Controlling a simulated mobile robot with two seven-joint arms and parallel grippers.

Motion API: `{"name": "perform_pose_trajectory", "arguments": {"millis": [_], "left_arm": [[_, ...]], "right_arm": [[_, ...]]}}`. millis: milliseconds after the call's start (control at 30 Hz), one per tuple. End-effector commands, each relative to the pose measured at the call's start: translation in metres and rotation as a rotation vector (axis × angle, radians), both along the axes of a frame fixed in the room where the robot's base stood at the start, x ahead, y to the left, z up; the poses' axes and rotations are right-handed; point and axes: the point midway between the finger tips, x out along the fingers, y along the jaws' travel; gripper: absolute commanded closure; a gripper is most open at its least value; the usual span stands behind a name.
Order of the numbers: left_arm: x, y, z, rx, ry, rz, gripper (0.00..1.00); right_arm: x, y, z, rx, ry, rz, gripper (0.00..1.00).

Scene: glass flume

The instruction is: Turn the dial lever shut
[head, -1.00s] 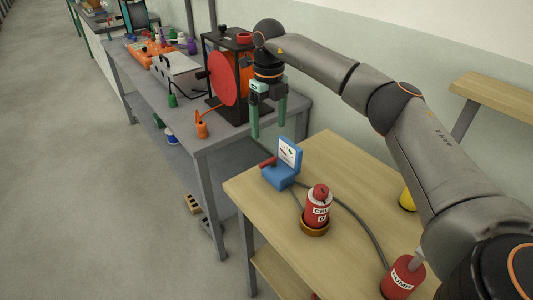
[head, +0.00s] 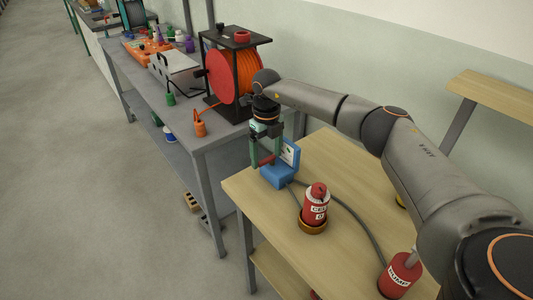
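The dial is a blue box (head: 279,177) with a white gauge face (head: 288,152), on the left end of the wooden table. Its red lever (head: 266,160) sticks out to the left. My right gripper (head: 265,162) points down at the lever, its green fingers spread, with the lever showing between the fingertips. I cannot tell whether either finger touches it. The gripper and wrist hide part of the gauge face. My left gripper is not in view.
A red labelled bottle (head: 316,198) stands in a round holder close to the dial. A red pump bottle (head: 400,274) stands near the front right. A grey hose (head: 357,216) curves over the wooden table (head: 275,236). An orange cable reel (head: 238,75) stands on the grey bench behind.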

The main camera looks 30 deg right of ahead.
Motion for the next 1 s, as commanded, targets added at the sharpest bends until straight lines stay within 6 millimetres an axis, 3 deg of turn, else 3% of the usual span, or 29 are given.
{"name": "perform_pose_trajectory", "arguments": {"millis": [67,567,1000], "left_arm": [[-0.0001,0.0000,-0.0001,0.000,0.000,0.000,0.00],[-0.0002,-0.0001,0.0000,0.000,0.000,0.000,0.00],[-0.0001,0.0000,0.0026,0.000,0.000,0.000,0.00]], "right_arm": [[0.0000,0.0002,0.0001,0.000,0.000,0.000,0.22],[0.0000,0.0001,0.0006,0.000,0.000,0.000,0.78],[-0.0020,-0.0001,0.0014,0.001,0.000,0.107,0.78]]}}
